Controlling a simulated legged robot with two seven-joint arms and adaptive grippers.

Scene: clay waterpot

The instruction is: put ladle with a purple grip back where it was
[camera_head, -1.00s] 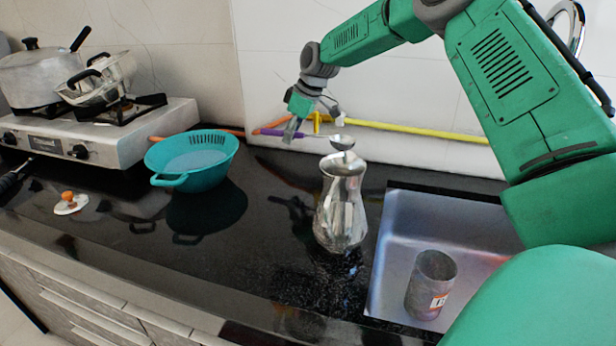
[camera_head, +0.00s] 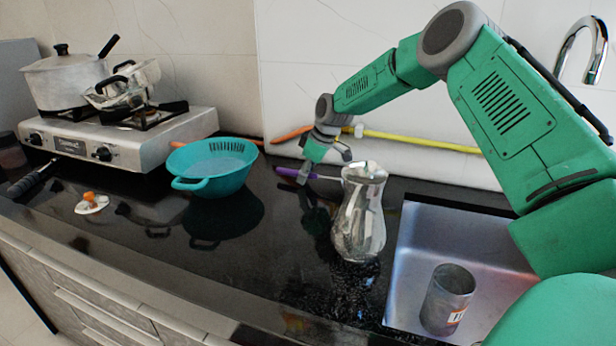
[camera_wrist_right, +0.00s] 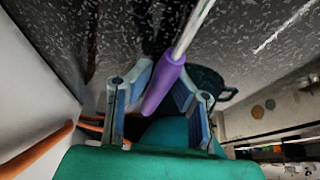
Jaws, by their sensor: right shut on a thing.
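The ladle's purple grip (camera_head: 287,172) shows beside my right gripper (camera_head: 312,172) in the head view, behind and left of the silver pitcher (camera_head: 360,215). Its thin metal shaft (camera_head: 329,178) points right toward the pitcher's upper part. The ladle's bowl is not visible in either view. In the wrist view the purple grip (camera_wrist_right: 163,90) lies between the two fingers of my right gripper (camera_wrist_right: 158,92), which is shut on it. The shaft (camera_wrist_right: 193,28) runs up out of that view. Whether the ladle touches the counter is unclear. My left gripper is out of view.
A teal colander (camera_head: 212,180) stands left on the black counter. A stove (camera_head: 70,150) with a pot (camera_head: 65,80) is farther left. A sink (camera_head: 415,265) with a grey can (camera_head: 447,300) is at right. A yellow pipe (camera_head: 420,139) runs along the wall. The counter's front middle is clear.

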